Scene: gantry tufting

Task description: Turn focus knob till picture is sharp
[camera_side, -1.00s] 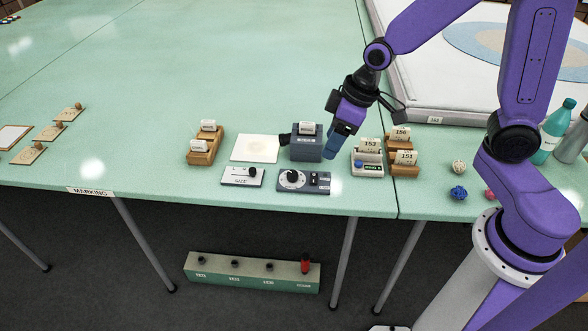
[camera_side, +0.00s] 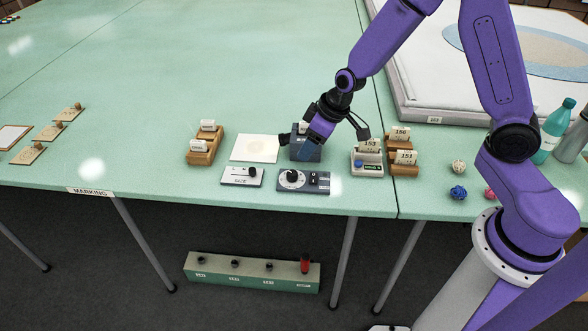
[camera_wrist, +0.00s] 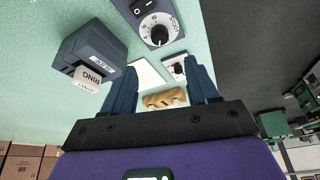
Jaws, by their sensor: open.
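The focus unit is a dark grey box (camera_side: 318,187) at the table's front edge with a black focus knob (camera_side: 293,175) on a white dial. In the wrist view the knob (camera_wrist: 159,35) sits at the top, its dial facing me, beyond my fingertips. A blue-grey projector (camera_side: 300,153) stands behind the unit, partly hidden by my gripper (camera_side: 303,146). My gripper is open and empty in the wrist view (camera_wrist: 162,85), apart from the knob.
A white size panel (camera_side: 242,178) with a black knob sits left of the focus unit. A wooden card holder (camera_side: 203,148) stands further left. Card stands (camera_side: 368,160) are close on the right. The table's front edge (camera_side: 220,202) is near; the left middle is clear.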

